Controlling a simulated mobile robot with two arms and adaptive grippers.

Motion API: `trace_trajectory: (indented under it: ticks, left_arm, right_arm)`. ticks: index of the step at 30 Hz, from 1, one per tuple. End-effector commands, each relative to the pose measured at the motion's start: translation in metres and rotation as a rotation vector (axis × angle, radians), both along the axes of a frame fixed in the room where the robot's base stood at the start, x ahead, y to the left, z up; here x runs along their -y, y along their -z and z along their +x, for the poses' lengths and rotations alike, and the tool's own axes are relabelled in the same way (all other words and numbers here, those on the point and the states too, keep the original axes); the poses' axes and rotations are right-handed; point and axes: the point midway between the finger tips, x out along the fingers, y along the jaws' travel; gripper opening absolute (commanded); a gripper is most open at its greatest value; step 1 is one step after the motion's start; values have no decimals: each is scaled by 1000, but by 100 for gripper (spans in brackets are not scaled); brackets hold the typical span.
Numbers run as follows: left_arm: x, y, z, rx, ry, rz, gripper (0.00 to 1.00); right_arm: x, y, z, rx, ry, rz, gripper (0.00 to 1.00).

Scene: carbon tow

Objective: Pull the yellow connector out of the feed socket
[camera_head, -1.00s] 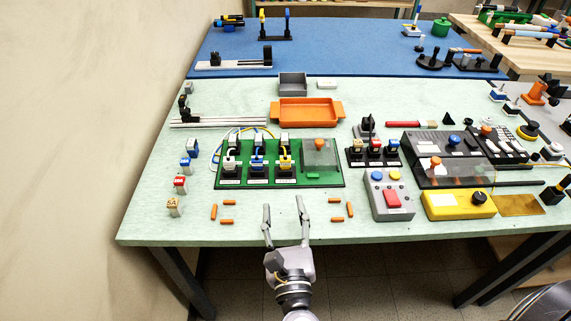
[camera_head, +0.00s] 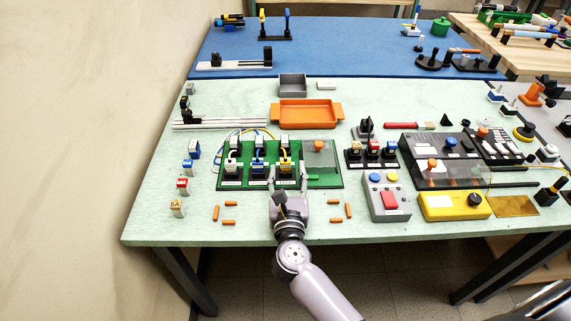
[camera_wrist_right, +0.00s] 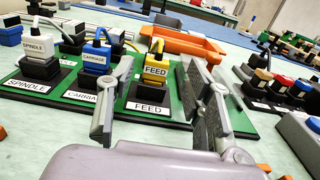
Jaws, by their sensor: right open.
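The yellow connector (camera_head: 285,164), marked FEED, sits upright in the black feed socket (camera_wrist_right: 147,92) on the green board (camera_head: 323,179). In the right wrist view the yellow connector (camera_wrist_right: 156,70) stands between my two fingers, with a cable rising from its top. My right gripper (camera_head: 289,180) is open in front of the feed socket, one finger to each side; I see no clear contact with the connector. A white SPINDLE connector (camera_wrist_right: 38,46) and a blue CARRIAGE connector (camera_wrist_right: 96,57) sit in sockets to the left. My left gripper is not in view.
An orange tray (camera_head: 306,113) stands behind the board. A clear-covered block (camera_head: 319,153) is right of the feed socket. Small orange pieces (camera_head: 229,222) lie on the table on both sides of my gripper. A grey button box (camera_head: 388,198) stands to the right.

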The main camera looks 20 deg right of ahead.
Motion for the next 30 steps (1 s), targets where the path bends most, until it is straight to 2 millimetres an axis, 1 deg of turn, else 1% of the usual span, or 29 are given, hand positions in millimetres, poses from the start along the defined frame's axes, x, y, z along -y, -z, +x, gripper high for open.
trace_trajectory:
  ticks: [3, 6, 9, 12, 18, 30]
  left_arm:
    - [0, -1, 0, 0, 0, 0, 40]
    - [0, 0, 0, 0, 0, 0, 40]
    - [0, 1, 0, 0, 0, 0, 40]
    - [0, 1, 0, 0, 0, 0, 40]
    - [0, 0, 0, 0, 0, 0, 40]
    - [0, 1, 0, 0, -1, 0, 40]
  right_arm:
    - [3, -4, 19, 5, 1, -2, 47]
    - [6, -3, 33, 3, 1, -3, 47]
    - [9, -3, 42, 3, 1, -2, 47]
    - [10, -3, 46, 1, 1, -1, 47]
    - [10, -3, 46, 1, 1, 0, 46]
    - [9, -3, 45, 1, 1, 0, 19]
